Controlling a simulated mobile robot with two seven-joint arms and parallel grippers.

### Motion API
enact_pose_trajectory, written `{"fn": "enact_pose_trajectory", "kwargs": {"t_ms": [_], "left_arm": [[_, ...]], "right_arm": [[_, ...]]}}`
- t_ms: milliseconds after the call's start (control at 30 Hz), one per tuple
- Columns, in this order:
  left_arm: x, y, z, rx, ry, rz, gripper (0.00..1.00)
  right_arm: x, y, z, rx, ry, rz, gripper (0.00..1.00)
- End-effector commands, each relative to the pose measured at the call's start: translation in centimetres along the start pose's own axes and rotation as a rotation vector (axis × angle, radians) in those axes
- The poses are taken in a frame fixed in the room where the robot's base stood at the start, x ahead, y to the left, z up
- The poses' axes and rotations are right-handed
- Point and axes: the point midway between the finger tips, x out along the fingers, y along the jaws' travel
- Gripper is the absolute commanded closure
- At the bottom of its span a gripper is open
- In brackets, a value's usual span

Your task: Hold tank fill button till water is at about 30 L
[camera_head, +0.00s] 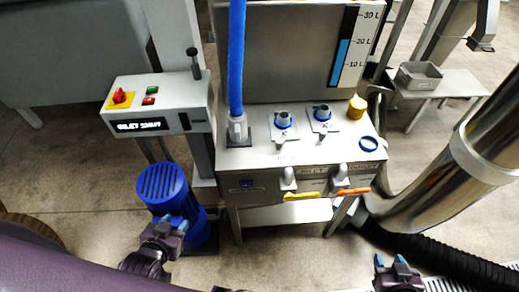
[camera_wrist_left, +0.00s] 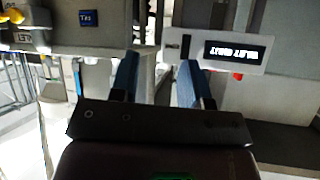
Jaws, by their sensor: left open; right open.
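The tank (camera_head: 290,45) stands at the back, with a level gauge (camera_head: 352,48) on its front marked 10, 20 and 30 L. My right gripper (camera_head: 392,261) is open and empty at lower right.
A control box (camera_head: 160,107) with a display and switches stands at left, above the blue motor (camera_head: 165,190). Yellow (camera_head: 301,196) and orange (camera_head: 353,191) valve handles stick out of the cabinet front. A large steel pipe (camera_head: 455,165) and a black hose (camera_head: 430,255) crowd the right.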

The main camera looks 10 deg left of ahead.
Motion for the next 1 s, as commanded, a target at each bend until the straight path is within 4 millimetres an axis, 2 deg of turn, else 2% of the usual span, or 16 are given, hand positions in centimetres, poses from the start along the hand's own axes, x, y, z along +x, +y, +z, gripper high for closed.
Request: {"fn": "enact_pose_trajectory", "kwargs": {"t_ms": [467,700,767,1000], "left_arm": [[-0.31,-0.04,0.52,-0.001,-0.010,-0.002,0.57],[-0.31,-0.04,0.53,-0.001,-0.010,-0.002,0.93],[-0.29,-0.04,0.50,-0.001,-0.010,-0.002,1.00],[-0.15,-0.03,0.28,-0.001,-0.006,-0.001,1.00]], "right_arm": [[0.00,0.00,-0.02,0.000,0.000,0.000,0.56],[-0.38,0.06,0.60,0.002,-0.012,0.002,0.56],[-0.42,0.06,0.68,0.002,-0.013,0.002,0.56],[-0.36,0.06,0.59,0.001,-0.012,0.002,0.56]]}}
